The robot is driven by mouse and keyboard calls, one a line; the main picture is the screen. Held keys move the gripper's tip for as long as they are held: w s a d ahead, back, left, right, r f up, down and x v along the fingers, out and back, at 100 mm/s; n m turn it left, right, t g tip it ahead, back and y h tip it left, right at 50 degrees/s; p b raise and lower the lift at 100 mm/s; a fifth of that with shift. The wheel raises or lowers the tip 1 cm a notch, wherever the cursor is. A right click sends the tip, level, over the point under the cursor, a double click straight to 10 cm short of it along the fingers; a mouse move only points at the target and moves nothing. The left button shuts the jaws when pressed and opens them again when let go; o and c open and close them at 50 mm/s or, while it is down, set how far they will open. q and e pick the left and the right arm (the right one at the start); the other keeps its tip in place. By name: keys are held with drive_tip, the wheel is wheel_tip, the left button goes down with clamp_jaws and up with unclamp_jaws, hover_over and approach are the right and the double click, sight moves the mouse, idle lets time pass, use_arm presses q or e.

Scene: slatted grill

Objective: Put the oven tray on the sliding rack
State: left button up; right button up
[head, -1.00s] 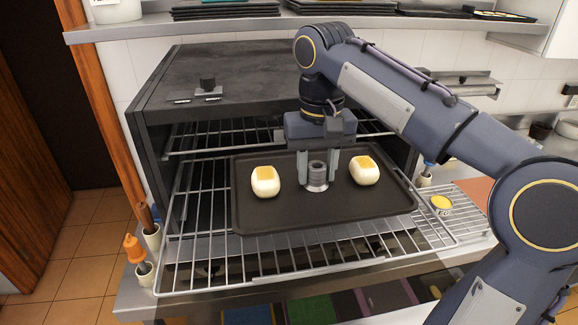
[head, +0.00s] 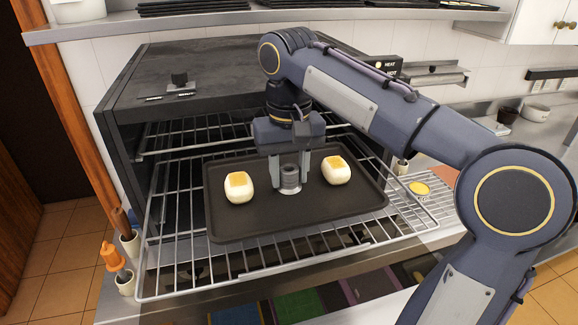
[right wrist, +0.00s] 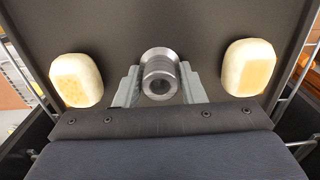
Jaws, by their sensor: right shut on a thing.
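The dark oven tray (head: 325,208) rests on or just over the pulled-out sliding rack (head: 180,262), set toward its right side. I cannot tell whether it fully touches the wires. Two pale bread pieces lie on the tray, one left (head: 239,188) and one right (head: 336,171); they also show in the right wrist view, left (right wrist: 77,80) and right (right wrist: 248,67). My right gripper (head: 290,180) points down at the tray's middle, shut on the metal knob (right wrist: 160,74) that stands up from the tray. My left gripper is out of view.
The dark oven (head: 190,65) stands open behind, with another wire rack (head: 150,140) inside. A shelf (head: 230,22) with trays hangs above.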

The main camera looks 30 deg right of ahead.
sight(289, 192)
drive_tip(key=shift+f+b, duration=1.05)
drive_tip(key=shift+f, duration=1.15)
drive_tip(key=shift+p, duration=0.45)
drive_tip(key=shift+f, duration=0.25)
drive_tip(key=shift+f+b, duration=0.9)
drive_tip(key=shift+f, duration=0.35)
drive_tip(key=o, duration=1.3)
wheel_tip(289, 192, up, 5)
drive_tip(key=p, duration=0.5)
drive_tip(key=shift+r, duration=2)
